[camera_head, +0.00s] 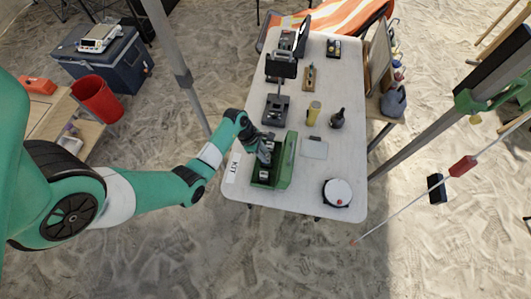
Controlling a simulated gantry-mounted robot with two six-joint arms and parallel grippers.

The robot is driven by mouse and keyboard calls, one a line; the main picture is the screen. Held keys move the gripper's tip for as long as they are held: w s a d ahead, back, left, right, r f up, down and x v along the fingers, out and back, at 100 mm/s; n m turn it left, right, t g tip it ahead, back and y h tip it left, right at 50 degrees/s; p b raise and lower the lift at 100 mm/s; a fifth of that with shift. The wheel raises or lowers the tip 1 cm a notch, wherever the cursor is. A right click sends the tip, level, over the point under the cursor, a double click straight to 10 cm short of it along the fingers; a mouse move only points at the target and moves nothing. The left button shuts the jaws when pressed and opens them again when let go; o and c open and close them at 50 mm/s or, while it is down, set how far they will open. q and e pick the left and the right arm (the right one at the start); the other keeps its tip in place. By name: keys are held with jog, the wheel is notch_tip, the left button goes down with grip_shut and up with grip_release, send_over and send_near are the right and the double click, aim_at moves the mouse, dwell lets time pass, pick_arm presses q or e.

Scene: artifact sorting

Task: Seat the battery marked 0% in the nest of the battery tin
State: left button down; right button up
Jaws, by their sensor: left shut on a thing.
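The green battery tin (289,158) stands at the near left of the white table, with a tall green side along its right. Dark and pale small items sit inside it; one pale item (265,178) shows near its front end. My left gripper (265,159) reaches in from the left, pointing down over the tin. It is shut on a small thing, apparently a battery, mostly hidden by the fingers. I cannot read any percentage marking, and the nest cannot be made out. Whether the held battery touches the tin is not clear. My right gripper is not in view.
On the table (310,190) are a white round device (337,192), a grey flat plate (314,148), a yellow cylinder (313,111), a dark bottle (337,118) and a dark block device (276,108). Other equipment stands at the far end. The near middle is clear.

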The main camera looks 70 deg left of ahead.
pick_arm(q)
jog(key=shift+w+a+f, duration=0.1)
jog(key=shift+w+f, duration=0.05)
jog(key=shift+f, duration=0.1)
jog(key=f+b, duration=0.1)
jog(key=f, duration=0.1)
jog(key=shift+w+a+f+b, duration=0.1)
jog(key=shift+w+f+b, duration=0.1)
jog(key=shift+f+b, duration=0.2)
jog(key=shift+f, duration=0.25)
jog(key=shift+f, duration=0.2)
jog(key=c, duration=0.7)
grip_release()
jog(key=shift+r, duration=0.15)
